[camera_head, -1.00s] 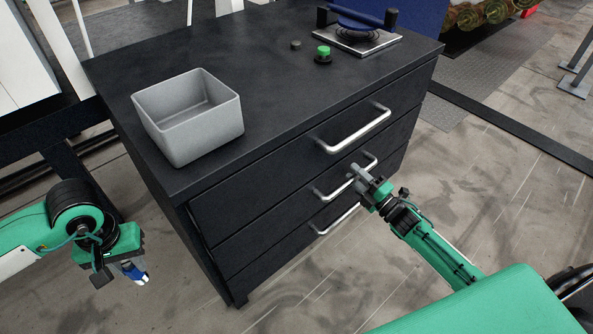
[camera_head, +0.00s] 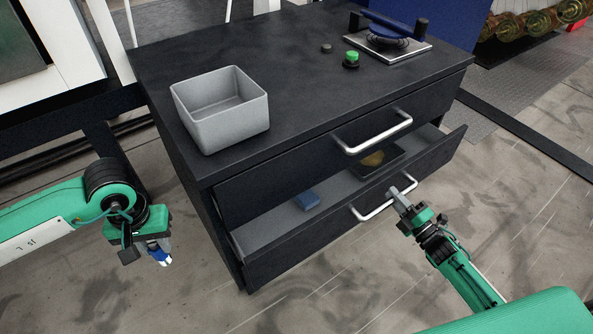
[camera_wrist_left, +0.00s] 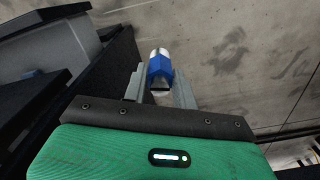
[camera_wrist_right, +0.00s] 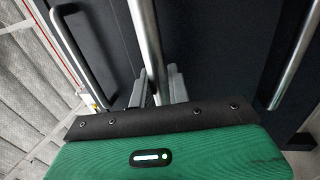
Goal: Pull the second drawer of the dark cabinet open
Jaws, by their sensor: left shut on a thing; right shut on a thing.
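The dark cabinet (camera_head: 232,190) stands in front of me. Its second drawer (camera_head: 300,248) is pulled out, and its grey inside shows below the closed top drawer (camera_head: 290,168). My right gripper (camera_head: 399,194) is shut on the second drawer's silver bar handle (camera_head: 368,213). In the right wrist view the bar (camera_wrist_right: 147,40) runs between the fingers. My left gripper (camera_head: 160,254) hangs left of the cabinet, shut on a small blue and silver piece (camera_wrist_left: 160,69). The lower drawer is hidden in the head view.
On the cabinet top are a grey bin (camera_head: 232,130), a green button (camera_head: 351,57) and a blue spool stand (camera_head: 390,45). Floor is clear in front.

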